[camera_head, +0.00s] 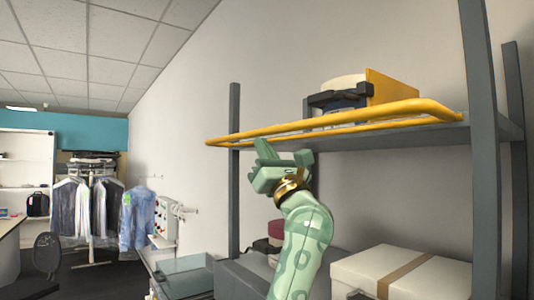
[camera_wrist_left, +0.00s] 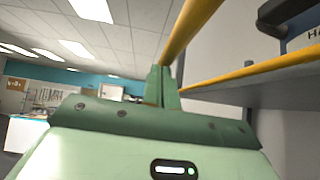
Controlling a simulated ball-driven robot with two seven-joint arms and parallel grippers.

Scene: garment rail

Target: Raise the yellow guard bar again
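The yellow guard bar (camera_head: 350,120) runs along the front of the upper shelf, roughly level with the shelf board in the head view. In the left wrist view the bar (camera_wrist_left: 190,28) slants from the top edge down towards my fingertips. My left gripper (camera_head: 262,145) reaches up from below, its fingertips at the underside of the bar near its left part. In the left wrist view its two fingers (camera_wrist_left: 163,84) stand close together and look shut. I cannot tell whether they touch the bar; nothing shows held between them. My right gripper is not in view.
On the shelf (camera_head: 390,135) sit a yellow folder box (camera_head: 392,88) and a dark-handled container (camera_head: 340,95). Grey uprights (camera_head: 234,180) flank the shelf. A white box with a tan band (camera_head: 400,272) lies below at right. Garments (camera_head: 137,215) hang far left.

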